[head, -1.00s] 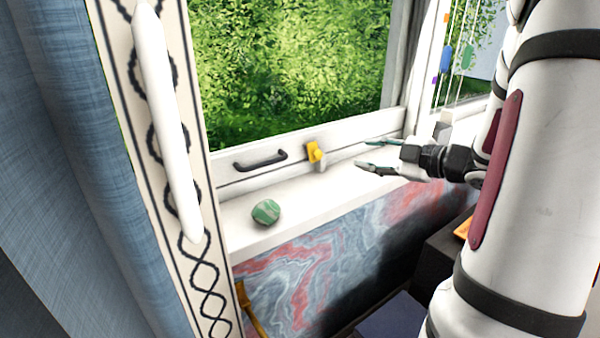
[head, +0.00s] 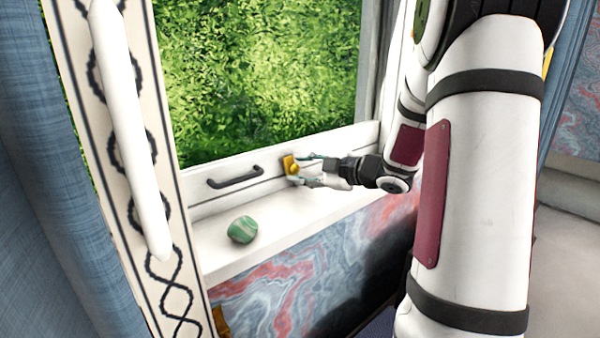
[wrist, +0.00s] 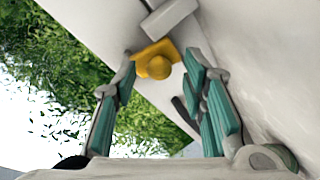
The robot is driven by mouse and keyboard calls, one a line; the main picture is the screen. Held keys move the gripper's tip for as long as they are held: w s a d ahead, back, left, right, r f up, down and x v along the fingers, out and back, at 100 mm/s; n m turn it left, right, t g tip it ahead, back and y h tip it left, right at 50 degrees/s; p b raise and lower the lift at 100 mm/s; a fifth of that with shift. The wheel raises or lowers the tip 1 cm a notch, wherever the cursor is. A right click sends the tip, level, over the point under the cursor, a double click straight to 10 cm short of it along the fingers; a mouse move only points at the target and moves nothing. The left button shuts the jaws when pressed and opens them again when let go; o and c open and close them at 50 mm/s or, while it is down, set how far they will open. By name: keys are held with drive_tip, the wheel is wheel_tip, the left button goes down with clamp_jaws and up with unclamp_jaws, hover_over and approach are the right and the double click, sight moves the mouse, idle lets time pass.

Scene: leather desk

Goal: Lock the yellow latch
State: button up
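The yellow latch (head: 290,165) sits on the white window frame's lower rail, to the right of a dark handle. In the wrist view the latch (wrist: 156,62) shows as a yellow plate with a round knob, just beyond and between the fingertips. A pale block (wrist: 168,18) lies beside it. My gripper (head: 302,169) comes from the right with its fingertips at the latch. In the wrist view my gripper (wrist: 162,75) is open, with teal pads apart and nothing held between them. I cannot tell whether a finger touches the latch.
The dark handle (head: 235,177) is fixed to the rail left of the latch. A green striped stone (head: 242,230) rests on the white sill (head: 282,228) below. A patterned post (head: 165,255) and blue curtain (head: 32,200) stand at the left.

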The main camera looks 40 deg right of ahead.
drive_tip(key=shift+w+a+f, duration=0.1)
drive_tip(key=shift+w, duration=0.3)
clamp_jaws()
drive_tip(key=shift+f, duration=0.1)
drive_tip(key=shift+w+f+t+b, duration=0.1)
drive_tip(key=shift+f+t+b, duration=0.25)
drive_tip(key=shift+b, duration=0.75)
drive_tip(key=shift+t+b, duration=0.25)
drive_tip(key=shift+b, duration=0.3)
drive_tip(key=shift+r, duration=0.1)
